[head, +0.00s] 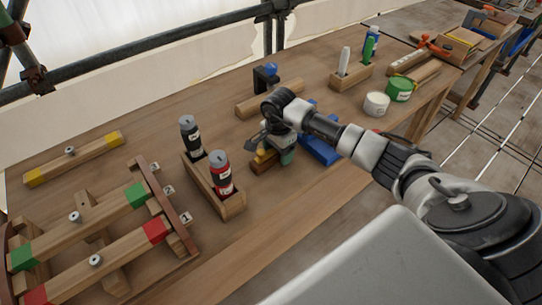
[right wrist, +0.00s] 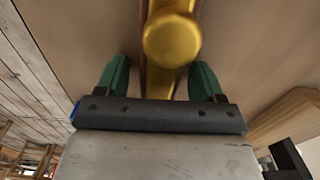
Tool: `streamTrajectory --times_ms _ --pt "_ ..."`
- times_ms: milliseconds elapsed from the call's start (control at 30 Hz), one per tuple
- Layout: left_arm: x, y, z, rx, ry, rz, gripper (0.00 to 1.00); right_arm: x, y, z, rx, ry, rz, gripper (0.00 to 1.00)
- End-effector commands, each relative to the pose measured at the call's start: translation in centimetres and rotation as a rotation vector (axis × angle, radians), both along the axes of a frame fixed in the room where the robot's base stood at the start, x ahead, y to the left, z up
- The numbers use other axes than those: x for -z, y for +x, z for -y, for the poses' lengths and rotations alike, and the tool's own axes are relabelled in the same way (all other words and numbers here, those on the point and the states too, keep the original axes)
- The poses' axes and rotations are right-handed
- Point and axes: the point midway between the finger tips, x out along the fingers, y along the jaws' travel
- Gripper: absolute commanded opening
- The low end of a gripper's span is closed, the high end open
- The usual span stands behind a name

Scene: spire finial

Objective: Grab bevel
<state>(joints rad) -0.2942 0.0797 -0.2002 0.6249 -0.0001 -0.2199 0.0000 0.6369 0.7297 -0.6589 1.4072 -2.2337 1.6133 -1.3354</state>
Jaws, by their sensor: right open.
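My right gripper (head: 280,148) is low over the middle of the table, reaching in from the right. In the right wrist view its two green fingers (right wrist: 160,80) are apart. A shiny brass-coloured piece with a round knob (right wrist: 172,40) lies between and beyond the fingers, with clear gaps on both sides. It looks like part of the bevel, but I cannot be sure. In the head view a small wood and brass-coloured piece (head: 264,160) shows beside the gripper, which hides much of it. My left gripper is not in view.
A wooden holder (head: 233,205) with a black bottle (head: 190,137) and a red bottle (head: 221,175) stands close left of the gripper. A blue object (head: 320,150) lies close right. A wooden block (head: 262,100) is behind. A timber frame (head: 95,235) fills the left.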

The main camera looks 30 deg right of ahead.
Motion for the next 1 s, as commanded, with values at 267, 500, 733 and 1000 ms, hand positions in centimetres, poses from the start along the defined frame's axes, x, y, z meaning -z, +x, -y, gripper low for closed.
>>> streamTrajectory --times_ms 267,500,733,1000 --pt "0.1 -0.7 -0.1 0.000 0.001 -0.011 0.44 0.0 0.0 0.0 0.000 0.000 0.000 0.31" --pt "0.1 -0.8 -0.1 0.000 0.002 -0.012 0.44 -0.1 0.0 0.0 0.000 0.000 0.001 0.12" --pt "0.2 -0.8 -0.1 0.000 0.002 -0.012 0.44 -0.5 0.1 0.0 0.000 0.000 0.002 0.12" --pt "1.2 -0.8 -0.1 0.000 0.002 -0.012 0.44 -4.1 0.1 0.1 0.000 -0.002 0.006 0.12"
